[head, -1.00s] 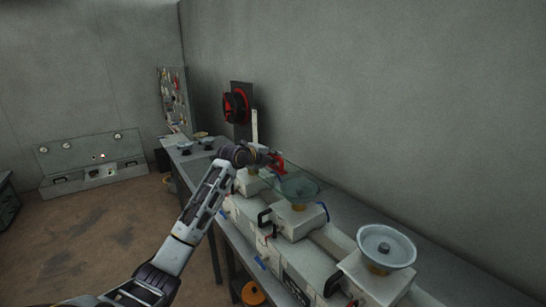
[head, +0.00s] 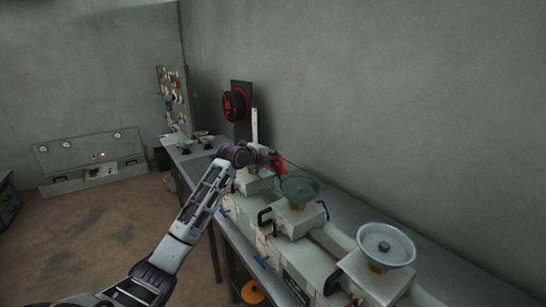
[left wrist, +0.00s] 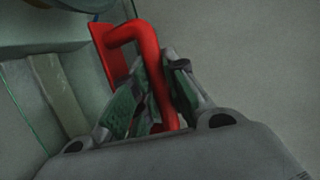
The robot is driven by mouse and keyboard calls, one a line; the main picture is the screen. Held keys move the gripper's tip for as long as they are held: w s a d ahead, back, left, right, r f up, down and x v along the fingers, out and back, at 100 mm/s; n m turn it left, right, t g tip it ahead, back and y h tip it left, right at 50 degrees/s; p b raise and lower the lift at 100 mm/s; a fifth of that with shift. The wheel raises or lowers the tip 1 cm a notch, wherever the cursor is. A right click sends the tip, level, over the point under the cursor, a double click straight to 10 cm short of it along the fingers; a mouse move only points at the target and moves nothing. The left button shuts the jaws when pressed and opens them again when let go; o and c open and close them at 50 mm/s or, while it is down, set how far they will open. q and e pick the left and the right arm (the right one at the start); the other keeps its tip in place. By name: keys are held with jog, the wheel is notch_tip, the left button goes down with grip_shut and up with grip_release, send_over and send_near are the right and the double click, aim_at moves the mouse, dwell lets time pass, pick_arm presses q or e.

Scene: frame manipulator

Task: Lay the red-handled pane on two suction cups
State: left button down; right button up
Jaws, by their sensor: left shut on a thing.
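The clear, green-tinted pane (head: 312,174) shows faintly in the head view, at and behind the middle suction cup (head: 299,189). Its red handle (head: 277,164) is at its far left end. My left gripper (head: 268,158) is shut on that handle. In the left wrist view the bent red handle (left wrist: 146,60) passes between the fingers (left wrist: 155,100). Another suction cup (head: 386,246) stands uncovered at the near right. A farther cup beside the gripper is mostly hidden by my arm. I cannot tell whether the pane touches any cup. My right gripper is not in view.
The cups stand on white blocks (head: 292,220) along a long bench (head: 440,278) against the wall. A black and red round device (head: 236,104) stands upright behind my gripper. A grey console (head: 90,160) is at the back left. The floor left of the bench is clear.

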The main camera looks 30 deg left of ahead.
pick_arm(q)
jog(key=shift+r, duration=0.25)
jog(key=c, duration=1.3)
grip_release()
jog(key=shift+s, duration=0.1)
jog(key=shift+c, duration=0.2)
jog(key=shift+f, duration=0.1)
jog(key=shift+f, duration=0.2)
jog(key=v, duration=1.2)
jog(key=shift+r, duration=0.2)
